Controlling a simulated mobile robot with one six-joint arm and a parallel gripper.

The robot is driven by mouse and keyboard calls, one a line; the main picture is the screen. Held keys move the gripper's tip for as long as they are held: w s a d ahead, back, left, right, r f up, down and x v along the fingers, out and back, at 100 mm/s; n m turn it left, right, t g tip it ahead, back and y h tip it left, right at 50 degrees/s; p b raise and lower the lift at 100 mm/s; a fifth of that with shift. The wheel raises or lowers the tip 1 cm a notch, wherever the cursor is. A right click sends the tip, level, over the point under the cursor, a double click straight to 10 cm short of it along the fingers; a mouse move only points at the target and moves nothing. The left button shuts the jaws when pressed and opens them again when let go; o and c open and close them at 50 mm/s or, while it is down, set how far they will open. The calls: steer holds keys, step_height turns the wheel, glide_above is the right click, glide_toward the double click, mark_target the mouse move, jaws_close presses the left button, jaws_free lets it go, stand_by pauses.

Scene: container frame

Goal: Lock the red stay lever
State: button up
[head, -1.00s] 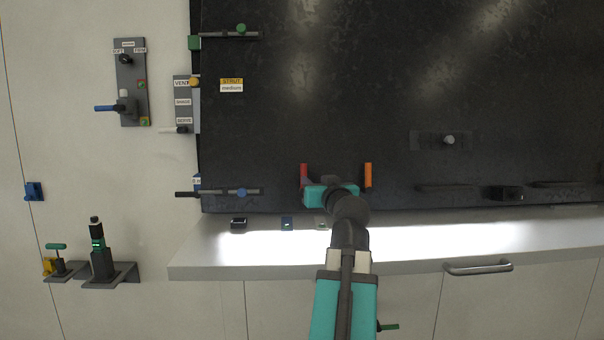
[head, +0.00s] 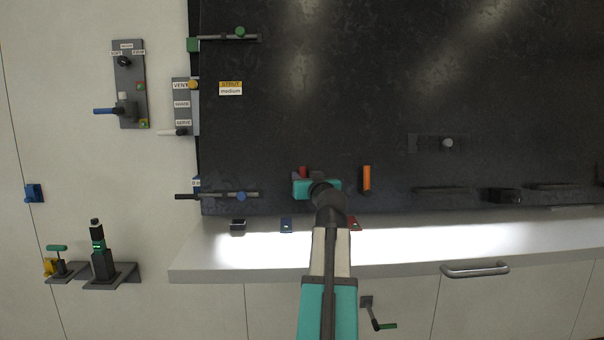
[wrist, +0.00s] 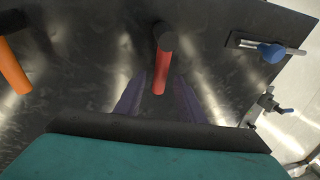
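The red stay lever (head: 303,171) is on the dark panel, largely hidden behind my gripper in the head view. In the wrist view the red lever (wrist: 162,58) is a short red bar with a round end, standing clear. My gripper (head: 304,180) is in front of the lever. In the wrist view my gripper (wrist: 159,82) shows two bluish fingers spread apart, one on each side of the lever's lower end. A gap shows on both sides, with no contact visible. I cannot tell how deep the lever sits between the fingers.
An orange lever (head: 366,178) stands upright just right of my gripper. A blue-knobbed latch (head: 241,196) is to the left on the panel. A pale ledge (head: 400,240) runs below, with small blocks on it. The panel above my gripper is clear.

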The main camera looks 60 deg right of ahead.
mark_target(304, 175)
steer(key=shift+p+x, duration=0.4)
steer(key=shift+x, duration=1.25)
steer(key=shift+c, duration=0.5)
jaws_close()
